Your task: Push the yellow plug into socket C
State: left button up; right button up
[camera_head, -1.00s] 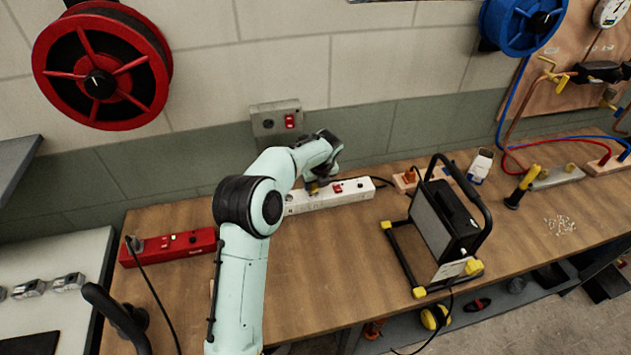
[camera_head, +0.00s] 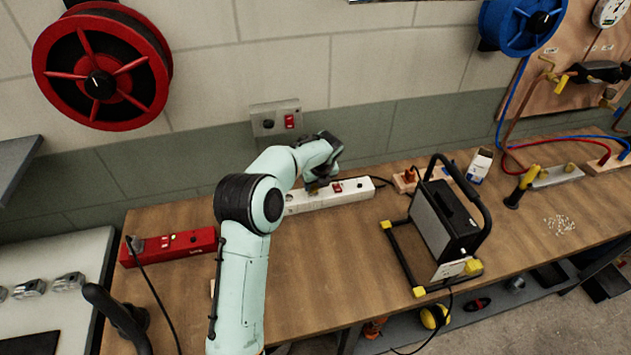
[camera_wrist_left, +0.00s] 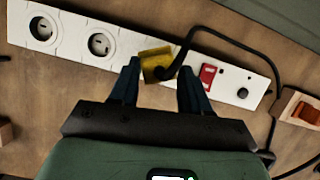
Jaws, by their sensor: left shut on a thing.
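The yellow plug (camera_wrist_left: 157,64) is between the fingers of my left gripper (camera_wrist_left: 159,74), which is shut on it. A black cable leaves the plug and curves over the white power strip (camera_wrist_left: 72,39). The plug is over the strip, right of two round open sockets (camera_wrist_left: 100,44) and left of a red switch (camera_wrist_left: 208,74). The plug hides whatever socket is beneath it, and I cannot tell how deep it sits. No socket letters are readable. My right gripper is not in view.
A red power strip (camera_head: 180,245) lies at the left of the wooden bench (camera_head: 310,270). A black work lamp (camera_head: 445,225) with yellow feet stands right of the white strip. A wall box (camera_head: 276,118) with a red switch is behind. The bench front between is clear.

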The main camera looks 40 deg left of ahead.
pick_arm(q)
jog(key=shift+f, duration=1.35)
jog(key=o, duration=1.1)
jog(key=shift+o, duration=0.2)
jog(key=shift+r, duration=0.1)
jog(key=shift+v, duration=2.5)
